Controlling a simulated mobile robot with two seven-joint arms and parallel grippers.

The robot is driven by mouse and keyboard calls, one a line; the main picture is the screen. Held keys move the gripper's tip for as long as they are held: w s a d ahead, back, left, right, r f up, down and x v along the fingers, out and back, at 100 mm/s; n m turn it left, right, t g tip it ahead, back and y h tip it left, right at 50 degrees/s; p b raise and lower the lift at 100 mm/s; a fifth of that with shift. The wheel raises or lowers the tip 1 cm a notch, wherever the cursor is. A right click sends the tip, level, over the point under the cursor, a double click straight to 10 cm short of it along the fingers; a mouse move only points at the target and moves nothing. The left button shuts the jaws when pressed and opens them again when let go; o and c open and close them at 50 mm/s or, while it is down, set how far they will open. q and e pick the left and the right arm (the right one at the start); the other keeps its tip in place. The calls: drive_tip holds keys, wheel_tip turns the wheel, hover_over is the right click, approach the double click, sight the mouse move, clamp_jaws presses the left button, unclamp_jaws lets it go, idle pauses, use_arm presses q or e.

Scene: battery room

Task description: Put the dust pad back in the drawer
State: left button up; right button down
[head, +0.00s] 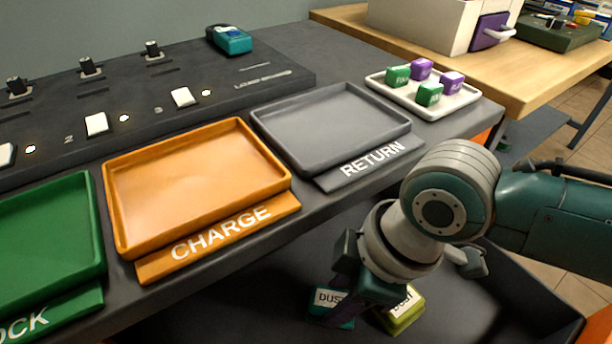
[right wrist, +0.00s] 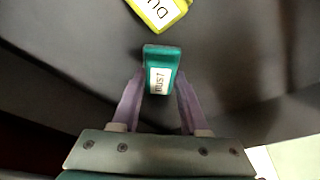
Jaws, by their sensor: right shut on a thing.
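A teal pad labelled DUST (head: 328,299) is low over or on the floor of the open dark drawer (head: 530,295) below the bench. My right gripper (head: 350,298) points down into the drawer and is shut on this pad. The right wrist view shows the teal pad (right wrist: 161,68) between the two purple fingers. A yellow-green pad with a similar label (head: 403,312) lies in the drawer just right of it; it also shows in the right wrist view (right wrist: 158,10). I cannot tell whether the teal pad touches the drawer floor. My left gripper is out of view.
Above the drawer, the bench edge carries a green tray (head: 98,215), an orange CHARGE tray (head: 112,215) and a grey RETURN tray (head: 290,160), all empty. A white tray (head: 412,104) holds several green and purple blocks. A teal device (head: 230,42) sits on the dark panel behind.

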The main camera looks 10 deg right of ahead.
drive_tip(key=shift+f, duration=0.15)
drive_tip(key=shift+c, duration=2.1)
unclamp_jaws()
drive_tip(key=shift+r, duration=0.3)
drive_tip(key=p+v, duration=0.5)
drive_tip(key=v, duration=0.7)
drive_tip(key=s+a+r+m+t, duration=0.2)
drive_tip(key=s+a+m, duration=0.1)
drive_tip(key=s+m, duration=0.15)
drive_tip(key=s+d+r+m+h, duration=0.1)
drive_tip(key=s+d+m+h, duration=0.1)
drive_tip(key=s+d+m, duration=0.4)
drive_tip(key=d, duration=0.3)
drive_tip(key=shift+s+r+m+h, duration=0.25)
drive_tip(key=shift+r+m+h, duration=0.05)
drive_tip(key=shift+m+h, duration=0.1)
